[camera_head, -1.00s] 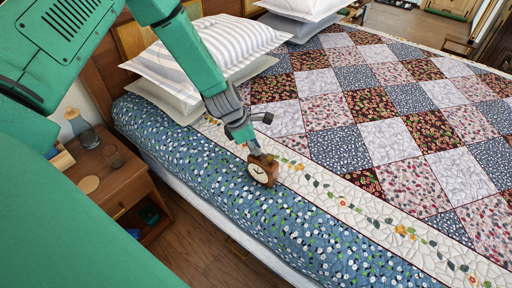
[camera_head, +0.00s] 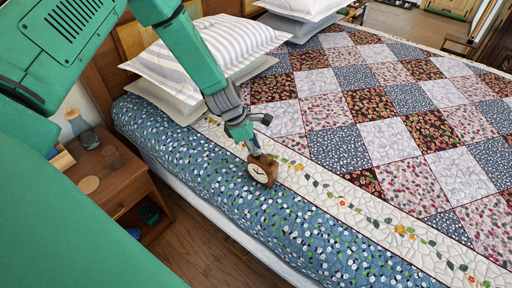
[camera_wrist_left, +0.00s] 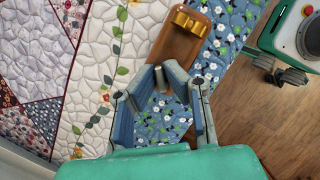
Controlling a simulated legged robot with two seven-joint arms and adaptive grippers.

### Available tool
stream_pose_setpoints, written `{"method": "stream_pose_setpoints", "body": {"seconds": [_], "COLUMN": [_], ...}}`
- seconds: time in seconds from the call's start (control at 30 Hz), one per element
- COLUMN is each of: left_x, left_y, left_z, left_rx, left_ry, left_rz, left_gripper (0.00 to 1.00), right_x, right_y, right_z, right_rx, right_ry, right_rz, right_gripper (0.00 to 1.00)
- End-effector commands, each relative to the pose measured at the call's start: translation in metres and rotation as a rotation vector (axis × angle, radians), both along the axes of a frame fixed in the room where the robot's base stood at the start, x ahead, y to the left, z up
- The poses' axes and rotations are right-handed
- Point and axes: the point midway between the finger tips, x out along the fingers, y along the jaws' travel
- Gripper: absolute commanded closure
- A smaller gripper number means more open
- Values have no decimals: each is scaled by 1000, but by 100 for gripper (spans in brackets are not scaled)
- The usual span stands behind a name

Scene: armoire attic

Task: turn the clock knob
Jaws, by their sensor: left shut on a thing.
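A small brown wooden clock (camera_head: 262,171) with a round white face stands on the bed near its left edge. In the left wrist view the clock (camera_wrist_left: 180,45) shows as a brown block with a gold piece (camera_wrist_left: 190,19) on it. My left gripper (camera_head: 256,152) reaches down from above to the clock's back side. In the left wrist view the blue-grey fingers of the left gripper (camera_wrist_left: 168,85) close at the clock's near edge, on a small brown part that looks like the clock knob (camera_wrist_left: 170,88). The fingertips largely hide it. My right gripper is not in view.
The bed has a patchwork quilt (camera_head: 390,145) and blue flowered bedding (camera_head: 190,150), with striped pillows (camera_head: 205,55) behind my left arm. A wooden nightstand (camera_head: 125,185) with glasses stands left of the bed. The quilt right of the clock is clear.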

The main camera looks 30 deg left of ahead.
Motion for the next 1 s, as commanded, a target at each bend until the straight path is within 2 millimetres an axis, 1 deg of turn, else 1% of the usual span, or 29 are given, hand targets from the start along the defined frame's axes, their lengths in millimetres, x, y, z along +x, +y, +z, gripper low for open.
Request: {"method": "stream_pose_setpoints", "body": {"seconds": [1.0], "left_x": [1], "left_y": [2], "left_z": [-1], "left_rx": [3], "left_ry": [0], "left_rz": [-284], "left_gripper": [100], "right_x": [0], "right_y": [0], "right_z": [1], "right_rx": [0], "right_ry": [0], "right_rz": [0], "right_gripper": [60]}}
